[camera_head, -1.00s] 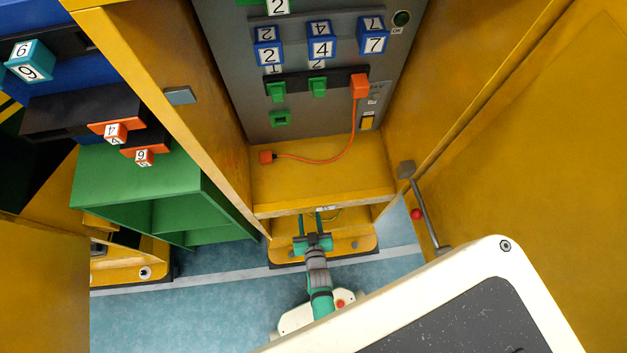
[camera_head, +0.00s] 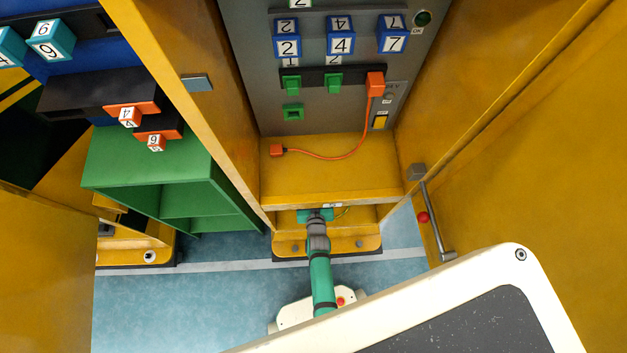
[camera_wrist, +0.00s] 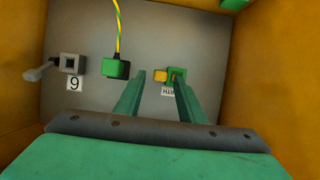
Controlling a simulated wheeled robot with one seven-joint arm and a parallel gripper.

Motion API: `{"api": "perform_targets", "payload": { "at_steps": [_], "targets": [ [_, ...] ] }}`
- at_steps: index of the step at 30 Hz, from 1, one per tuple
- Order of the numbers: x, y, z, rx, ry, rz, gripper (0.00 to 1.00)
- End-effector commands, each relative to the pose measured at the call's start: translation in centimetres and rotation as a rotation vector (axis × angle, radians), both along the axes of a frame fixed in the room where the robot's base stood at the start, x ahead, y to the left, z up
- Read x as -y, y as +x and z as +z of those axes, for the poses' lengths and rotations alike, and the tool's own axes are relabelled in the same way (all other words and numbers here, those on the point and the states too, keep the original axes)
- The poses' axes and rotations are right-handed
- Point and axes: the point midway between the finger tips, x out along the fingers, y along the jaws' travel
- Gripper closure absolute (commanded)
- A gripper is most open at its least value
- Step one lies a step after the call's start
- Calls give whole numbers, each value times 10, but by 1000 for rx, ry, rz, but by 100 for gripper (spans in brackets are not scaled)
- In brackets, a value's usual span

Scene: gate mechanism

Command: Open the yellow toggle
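In the wrist view, a small yellow piece (camera_wrist: 161,76) sticks out sideways from a green block (camera_wrist: 178,73) on the grey back panel, above a small white label. My gripper (camera_wrist: 159,77) points at that panel with its two green fingers apart. The yellow piece shows between the fingertips, and the right fingertip overlaps the green block. I cannot tell whether they touch. In the head view, my gripper (camera_head: 316,214) is at the mouth of the low compartment, its fingertips hidden.
Yellow walls enclose the compartment. In the head view, a shelf (camera_head: 330,178) lies above my gripper, and a grey door handle (camera_head: 432,215) stands right.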

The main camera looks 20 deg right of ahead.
Motion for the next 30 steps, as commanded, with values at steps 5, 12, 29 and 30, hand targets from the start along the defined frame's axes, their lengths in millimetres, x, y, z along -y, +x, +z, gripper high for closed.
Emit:
{"api": "perform_targets", "payload": {
  "at_steps": [5, 12, 29, 30],
  "targets": [
    [0, 1, -1, 0, 0, 0, 64],
    [0, 1, 0, 0, 0, 0, 95],
    [1, 1, -14, 120, -38, -2, 100],
    [2, 1, -15, 139, -42, -3, 100]
  ]
}}
